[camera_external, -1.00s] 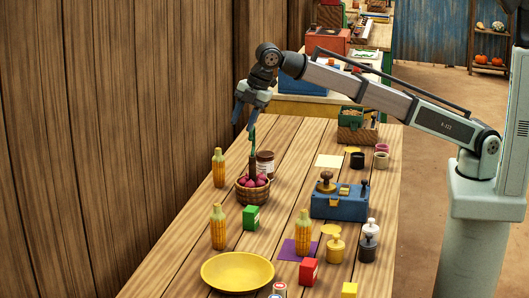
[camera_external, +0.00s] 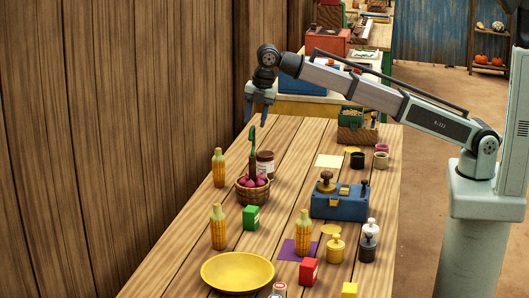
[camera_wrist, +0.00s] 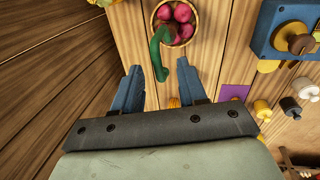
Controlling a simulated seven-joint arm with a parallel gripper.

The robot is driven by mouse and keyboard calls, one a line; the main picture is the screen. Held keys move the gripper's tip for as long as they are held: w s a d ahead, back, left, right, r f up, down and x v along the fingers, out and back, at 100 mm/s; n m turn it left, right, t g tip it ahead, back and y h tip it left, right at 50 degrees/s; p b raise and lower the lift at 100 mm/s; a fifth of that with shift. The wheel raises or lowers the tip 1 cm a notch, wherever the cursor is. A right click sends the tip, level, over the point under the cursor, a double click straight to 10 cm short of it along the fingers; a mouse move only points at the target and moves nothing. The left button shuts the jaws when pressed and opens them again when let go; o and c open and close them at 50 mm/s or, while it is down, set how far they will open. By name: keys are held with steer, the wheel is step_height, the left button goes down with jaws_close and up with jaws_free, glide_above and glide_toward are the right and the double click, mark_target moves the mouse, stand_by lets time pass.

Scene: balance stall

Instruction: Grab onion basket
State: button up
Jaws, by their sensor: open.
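The onion basket (camera_external: 253,195) is a round brown wicker basket holding several red-purple onions. It stands on the wooden table near its left side, and a green handle or stalk (camera_external: 252,138) rises above it. In the wrist view the basket (camera_wrist: 172,22) is at the top centre, with the green piece (camera_wrist: 157,52) hanging toward my fingers. My gripper (camera_external: 260,122) is above the basket, its blue-grey fingers apart and pointing down. In the wrist view the gripper (camera_wrist: 160,72) is open and empty, and the green piece's end shows near the gap between the fingers.
A brown jar (camera_external: 265,163) stands right behind the basket. Corn-shaped bottles (camera_external: 218,168) and a green box (camera_external: 251,217) are close by. A blue balance box (camera_external: 340,201) stands to the right. A yellow plate (camera_external: 237,272) lies in front. A wooden wall (camera_external: 150,120) borders the left.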

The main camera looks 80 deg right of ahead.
mark_target(252, 127)
steer(key=shift+w+a+f, duration=0.1)
steer(key=shift+w+f, duration=0.15)
steer(key=shift+f, duration=0.75)
steer(key=shift+w+f, duration=0.2)
steer(key=shift+f, duration=0.8)
steer(key=shift+w+a+f, duration=0.1)
steer(key=shift+w+f, duration=0.15)
steer(key=shift+f, duration=0.75)
steer(key=shift+c, duration=0.3)
jaws_close()
